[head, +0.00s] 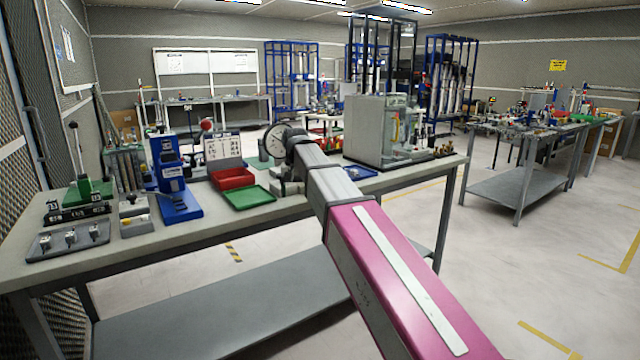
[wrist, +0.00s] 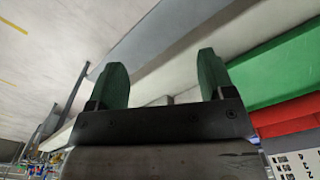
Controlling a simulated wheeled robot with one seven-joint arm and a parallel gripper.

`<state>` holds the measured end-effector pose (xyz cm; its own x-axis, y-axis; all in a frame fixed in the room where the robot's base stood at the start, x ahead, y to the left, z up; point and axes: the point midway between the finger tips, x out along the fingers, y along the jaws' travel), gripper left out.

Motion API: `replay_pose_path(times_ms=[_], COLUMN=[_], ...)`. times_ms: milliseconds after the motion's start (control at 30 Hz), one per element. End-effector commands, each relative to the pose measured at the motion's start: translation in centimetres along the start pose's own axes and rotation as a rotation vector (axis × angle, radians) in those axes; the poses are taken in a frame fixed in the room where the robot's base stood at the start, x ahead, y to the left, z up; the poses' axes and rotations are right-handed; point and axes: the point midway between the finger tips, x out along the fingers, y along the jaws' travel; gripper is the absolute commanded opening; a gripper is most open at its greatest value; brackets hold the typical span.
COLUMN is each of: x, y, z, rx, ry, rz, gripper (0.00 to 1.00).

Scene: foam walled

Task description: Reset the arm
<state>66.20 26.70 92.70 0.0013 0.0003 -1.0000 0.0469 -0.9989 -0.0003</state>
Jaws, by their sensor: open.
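My arm, pink and grey, reaches from the lower right of the head view out over the workbench (head: 330,203). Its end is by the middle of the bench, and the gripper's fingers are hidden there behind the arm. In the wrist view my gripper (wrist: 160,80) shows two green fingers set wide apart with nothing between them. The pale bench edge and a grey lower shelf lie beyond the fingers.
A green tray (head: 249,197) and a red bin (head: 232,178) sit left of my arm's end. A blue press (head: 172,180) stands further left. A grey machine (head: 380,130) stands to the right on the bench. Open floor (head: 540,240) lies at right.

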Motion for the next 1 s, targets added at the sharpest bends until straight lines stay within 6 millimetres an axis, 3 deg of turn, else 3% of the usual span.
replay_pose_path(times_ms=[200,500,800,1000], x=[8.6,19.7,28.7,33.1], y=[5.8,13.7,20.7,24.1], z=[1.9,6.2,12.7,17.2], rx=[0.013,0.025,0.038,0.045], ry=[-0.005,-0.003,-0.001,0.001], rz=[0.001,0.001,0.0,0.0], gripper=[0.75,0.75,0.75,0.75])
